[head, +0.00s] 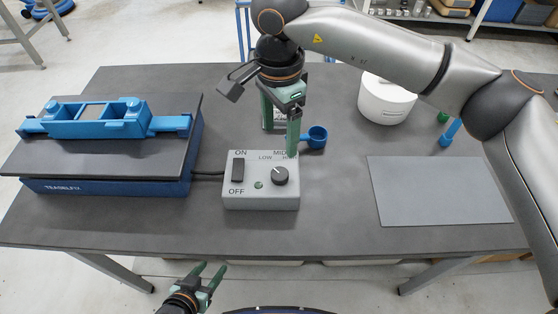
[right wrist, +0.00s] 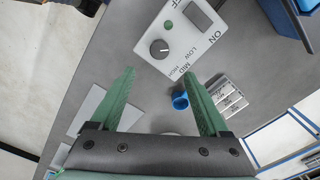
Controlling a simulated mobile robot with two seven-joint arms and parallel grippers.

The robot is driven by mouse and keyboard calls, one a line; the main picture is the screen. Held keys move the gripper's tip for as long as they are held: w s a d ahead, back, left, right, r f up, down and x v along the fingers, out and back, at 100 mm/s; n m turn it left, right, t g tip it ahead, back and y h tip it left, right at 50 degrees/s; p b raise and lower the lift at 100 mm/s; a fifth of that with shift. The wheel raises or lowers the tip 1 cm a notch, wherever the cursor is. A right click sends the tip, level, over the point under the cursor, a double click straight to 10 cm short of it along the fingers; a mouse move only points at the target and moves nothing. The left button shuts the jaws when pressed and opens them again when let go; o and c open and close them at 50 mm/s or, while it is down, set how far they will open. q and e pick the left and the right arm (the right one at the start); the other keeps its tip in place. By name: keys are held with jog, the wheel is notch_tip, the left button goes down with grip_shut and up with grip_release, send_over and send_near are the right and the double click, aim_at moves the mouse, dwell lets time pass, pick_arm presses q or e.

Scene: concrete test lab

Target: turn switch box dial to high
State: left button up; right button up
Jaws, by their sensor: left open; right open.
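The grey switch box (head: 260,202) stands at the middle of the table, with ON/OFF and LOW, MID, HIGH lettering. Its round black dial (head: 280,176) is on the right of the top face. The dial's pointer seems to lean up-left, but is too small to read surely. My right gripper (head: 280,142) is open and empty, above the box's back edge; one finger covers part of the HIGH lettering. In the right wrist view the dial (right wrist: 158,48) lies just beyond the open fingertips (right wrist: 160,73), apart from them. My left gripper (head: 211,268) is open and empty before the table's front edge.
A black rocker switch (head: 238,170) and green lamp (head: 258,184) share the box top. A blue cup (head: 316,137) stands close behind. A blue fixture (head: 100,119) is at left, a white round container (head: 385,100) and grey mat (head: 436,190) at right. The front table strip is clear.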

aim_at(279, 174)
notch_tip(279, 174, down, 12)
jog(key=shift+s+r+p, duration=0.1)
jog(key=shift+r+p, duration=0.1)
jog(key=shift+p, duration=0.75)
grip_shut()
